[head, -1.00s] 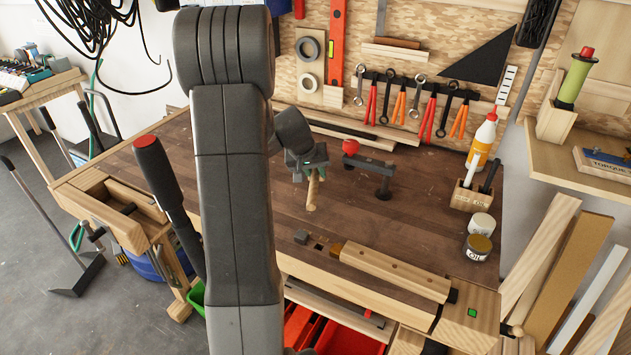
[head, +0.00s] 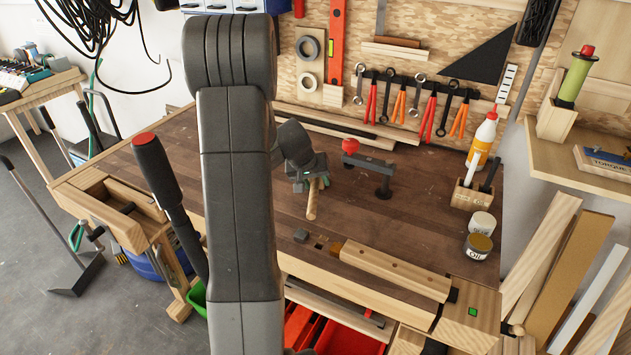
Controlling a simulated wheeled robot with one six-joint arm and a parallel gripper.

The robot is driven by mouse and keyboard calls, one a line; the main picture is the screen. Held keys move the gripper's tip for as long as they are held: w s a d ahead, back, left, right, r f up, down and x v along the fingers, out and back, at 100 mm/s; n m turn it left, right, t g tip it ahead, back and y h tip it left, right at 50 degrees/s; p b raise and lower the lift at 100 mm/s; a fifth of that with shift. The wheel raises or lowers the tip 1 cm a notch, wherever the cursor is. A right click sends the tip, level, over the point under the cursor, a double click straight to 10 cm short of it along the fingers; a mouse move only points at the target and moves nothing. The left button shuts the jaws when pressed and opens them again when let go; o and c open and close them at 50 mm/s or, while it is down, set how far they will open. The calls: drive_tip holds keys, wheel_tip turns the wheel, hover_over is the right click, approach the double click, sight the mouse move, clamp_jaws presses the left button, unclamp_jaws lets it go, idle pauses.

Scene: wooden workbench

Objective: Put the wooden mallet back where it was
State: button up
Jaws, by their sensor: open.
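The wooden mallet shows only as a light wooden handle (head: 311,203) over the middle of the workbench top (head: 410,217), its end pointing toward the front edge. Its head is hidden behind my gripper and arm. My gripper (head: 311,181) is open at the upper part of the handle, close above the bench. The fingers are small and partly hidden, so I cannot tell whether they touch the handle or whether the handle rests fully on the bench.
A red-knobbed clamp (head: 367,168) stands just right of my gripper. A wooden vise jaw (head: 395,270) runs along the front. Tools hang behind.

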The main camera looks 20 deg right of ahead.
drive_tip(key=shift+r, duration=0.1)
drive_tip(key=shift+a+r, duration=0.1)
drive_tip(key=shift+r, duration=0.15)
drive_tip(key=v, duration=1.1)
drive_tip(key=shift+s+r, duration=0.15)
drive_tip(key=shift+r, duration=0.1)
drive_tip(key=shift+f, duration=0.1)
drive_tip(key=x, duration=1.2)
drive_tip(key=shift+f, duration=0.3)
drive_tip(key=shift+r, duration=0.6)
drive_tip(key=shift+a+r, duration=0.1)
drive_tip(key=shift+r, duration=0.65)
